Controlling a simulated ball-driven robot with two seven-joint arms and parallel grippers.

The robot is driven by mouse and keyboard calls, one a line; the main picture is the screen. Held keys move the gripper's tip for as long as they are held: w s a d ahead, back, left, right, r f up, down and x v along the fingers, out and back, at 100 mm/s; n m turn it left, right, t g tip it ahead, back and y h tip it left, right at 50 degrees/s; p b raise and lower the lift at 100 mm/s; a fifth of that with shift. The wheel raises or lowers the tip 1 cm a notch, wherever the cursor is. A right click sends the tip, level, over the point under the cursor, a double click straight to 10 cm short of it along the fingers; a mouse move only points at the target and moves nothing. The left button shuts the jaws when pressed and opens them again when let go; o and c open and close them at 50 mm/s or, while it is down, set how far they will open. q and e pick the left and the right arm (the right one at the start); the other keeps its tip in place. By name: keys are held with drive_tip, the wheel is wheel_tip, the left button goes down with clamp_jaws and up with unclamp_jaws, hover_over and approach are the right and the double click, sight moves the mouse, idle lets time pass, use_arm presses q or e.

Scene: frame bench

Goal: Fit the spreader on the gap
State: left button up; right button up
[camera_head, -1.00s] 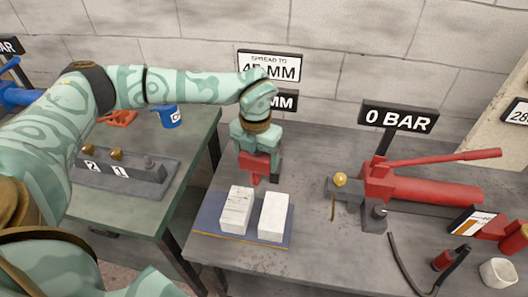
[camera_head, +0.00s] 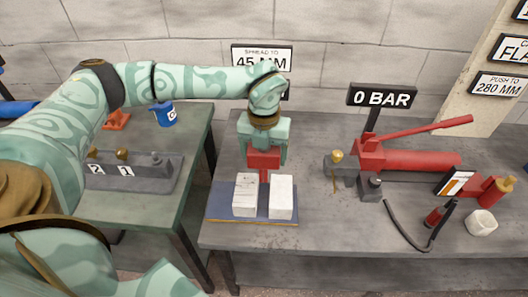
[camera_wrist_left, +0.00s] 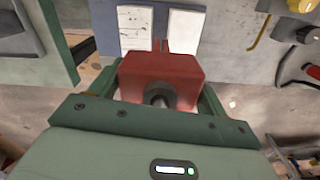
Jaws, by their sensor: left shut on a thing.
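My left gripper (camera_head: 264,150) is shut on the red spreader (camera_head: 264,160), which hangs upright with its narrow tip pointing down. In the head view the tip is over the gap at the blocks' far end. I cannot tell whether it touches them. My right gripper is not in view.
A red hand pump (camera_head: 410,160) with a lever and a brass knob (camera_head: 337,156) stands to the right, under a "0 BAR" sign (camera_head: 381,96). A black hose (camera_head: 405,232) and a white cup (camera_head: 481,222) lie further right. A green table (camera_head: 150,208) is at the left.

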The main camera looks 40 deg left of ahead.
sight(264, 168)
use_arm(q)
drive_tip(key=shift+w+r+p, duration=0.1)
drive_tip(key=shift+r+p, duration=0.05)
drive_tip(key=shift+p, duration=0.2)
drive_tip(key=shift+f+b, duration=0.45)
drive_tip(key=shift+f, duration=0.4)
wheel_tip(264, 168, down, 3)
drive_tip(key=shift+r+b, duration=0.2)
drive_tip(key=shift+b, duration=0.3)
drive_tip(key=shift+f+b, duration=0.3)
drive_tip(key=shift+f, duration=0.5)
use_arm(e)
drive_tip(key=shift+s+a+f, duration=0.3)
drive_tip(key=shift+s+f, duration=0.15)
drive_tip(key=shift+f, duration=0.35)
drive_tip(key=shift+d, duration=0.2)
use_arm(q)
drive_tip(key=shift+p, duration=0.35)
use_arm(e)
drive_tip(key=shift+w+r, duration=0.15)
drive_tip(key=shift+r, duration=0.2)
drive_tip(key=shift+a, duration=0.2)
use_arm(q)
drive_tip(key=shift+p, duration=0.65)
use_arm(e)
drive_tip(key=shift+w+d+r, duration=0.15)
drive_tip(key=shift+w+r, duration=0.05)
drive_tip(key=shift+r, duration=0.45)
